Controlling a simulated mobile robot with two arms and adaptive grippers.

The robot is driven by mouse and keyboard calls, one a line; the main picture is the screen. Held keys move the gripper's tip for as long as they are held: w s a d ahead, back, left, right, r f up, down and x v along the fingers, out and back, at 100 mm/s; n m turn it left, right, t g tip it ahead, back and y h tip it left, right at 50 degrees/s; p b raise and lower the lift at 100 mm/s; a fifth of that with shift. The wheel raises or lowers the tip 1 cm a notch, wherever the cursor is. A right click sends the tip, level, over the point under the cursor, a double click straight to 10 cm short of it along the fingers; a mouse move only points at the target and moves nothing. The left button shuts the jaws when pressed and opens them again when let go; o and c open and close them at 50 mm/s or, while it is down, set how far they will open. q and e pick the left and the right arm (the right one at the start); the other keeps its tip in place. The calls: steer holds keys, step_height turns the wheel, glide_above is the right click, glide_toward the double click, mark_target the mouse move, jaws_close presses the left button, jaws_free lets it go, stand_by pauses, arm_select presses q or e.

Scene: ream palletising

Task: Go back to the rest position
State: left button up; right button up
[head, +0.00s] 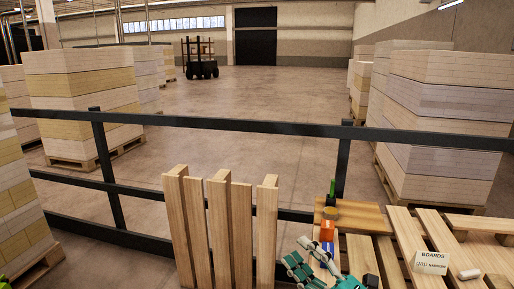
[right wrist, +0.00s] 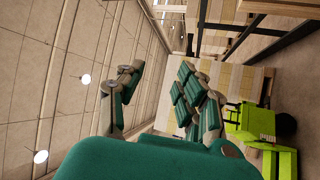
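My right gripper (head: 304,258) is at the bottom of the head view, right of centre, in front of a wooden pallet. Its green and grey fingers also show in the right wrist view (right wrist: 161,70). They are spread apart with a clear gap and nothing between them.
An upright slatted wooden pallet (head: 217,225) stands left of the right gripper. Wooden boards (head: 398,222) with a BOARDS sign (head: 431,262) lie at right. A dark railing (head: 250,126) crosses the view. Stacked pallets (head: 82,90) stand beyond. A lime-green machine (right wrist: 258,122) shows in the wrist view.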

steer(key=s+d+f+m+g+h, duration=0.1)
steer(key=s+d+f+m+h, duration=0.1)
steer(key=d+f+m+h, duration=0.6)
steer(key=s+d+f+m+h, duration=0.2)
steer(key=d+f+m+h, duration=0.3)
steer(key=f+m+h, duration=0.45)
steer(key=s+f+m+g+y, duration=0.1)
steer(key=s+f+g, duration=0.3)
steer(key=s, duration=0.3)
steer(key=s+a+f+m+g+y, duration=0.1)
steer(key=s+f+m+g, duration=0.1)
steer(key=s+f+g, duration=0.35)
steer(key=s+f+m+g+y, duration=0.1)
steer(key=s+f+g, duration=0.15)
steer(key=s, duration=0.65)
step_height(320, 180, down, 24)
steer(key=g+p, duration=0.1)
steer(key=p, duration=0.2)
steer(key=s+d+f+g+p, duration=0.1)
steer(key=s+d+f+p, duration=0.1)
steer(key=s+f, duration=1.1)
steer(key=s, duration=0.4)
steer(key=shift+d+f, duration=0.2)
steer(key=shift+d, duration=0.1)
steer(key=shift+n, duration=0.25)
